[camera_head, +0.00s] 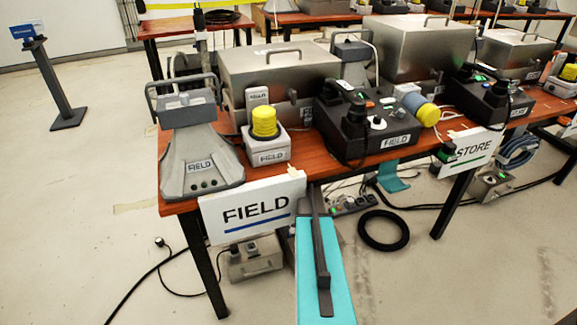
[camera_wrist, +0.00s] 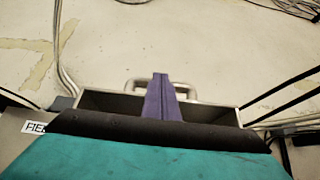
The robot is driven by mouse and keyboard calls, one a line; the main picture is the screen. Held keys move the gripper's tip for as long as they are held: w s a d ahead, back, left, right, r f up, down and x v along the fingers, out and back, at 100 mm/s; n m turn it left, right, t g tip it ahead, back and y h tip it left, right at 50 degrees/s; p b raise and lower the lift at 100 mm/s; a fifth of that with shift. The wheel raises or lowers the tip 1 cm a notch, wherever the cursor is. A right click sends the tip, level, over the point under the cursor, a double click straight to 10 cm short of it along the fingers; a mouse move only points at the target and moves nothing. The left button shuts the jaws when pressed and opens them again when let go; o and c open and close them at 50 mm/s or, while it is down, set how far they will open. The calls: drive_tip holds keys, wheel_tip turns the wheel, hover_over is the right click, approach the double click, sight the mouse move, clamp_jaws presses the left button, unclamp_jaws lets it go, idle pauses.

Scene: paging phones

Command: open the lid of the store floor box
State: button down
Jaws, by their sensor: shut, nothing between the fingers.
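The store floor box (camera_head: 492,185) is a small grey metal box on the floor below the STORE sign, at the right of the head view. A small green light shows near its top. In the wrist view my gripper (camera_wrist: 162,88) is shut and empty, its purple fingers pointing away. Behind them is a grey box-like body with a pale handle loop (camera_wrist: 134,87); I cannot tell which box it is. Whether the fingers touch it is unclear. My teal arm fills the lower middle of the head view and hides what is behind; the fingertips do not show clearly there.
A FIELD sign (camera_head: 251,207) hangs on the near table (camera_head: 183,207). A field floor box (camera_head: 255,264) stands below it. A black ring (camera_head: 383,230) and loose cables lie on the floor. The STORE sign (camera_head: 474,151) hangs farther right. The front right floor is clear.

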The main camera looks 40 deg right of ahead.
drive_tip(key=s+a+r+p, duration=0.1)
drive_tip(key=s+a, duration=0.1)
drive_tip(key=s, duration=0.4)
drive_tip(key=s+a+p, duration=0.1)
drive_tip(key=s+a, duration=0.2)
drive_tip(key=s, duration=0.4)
drive_tip(key=shift+s+a+r, duration=0.25)
drive_tip(key=shift+a+r, duration=0.1)
drive_tip(key=shift+s, duration=0.15)
idle(0.4)
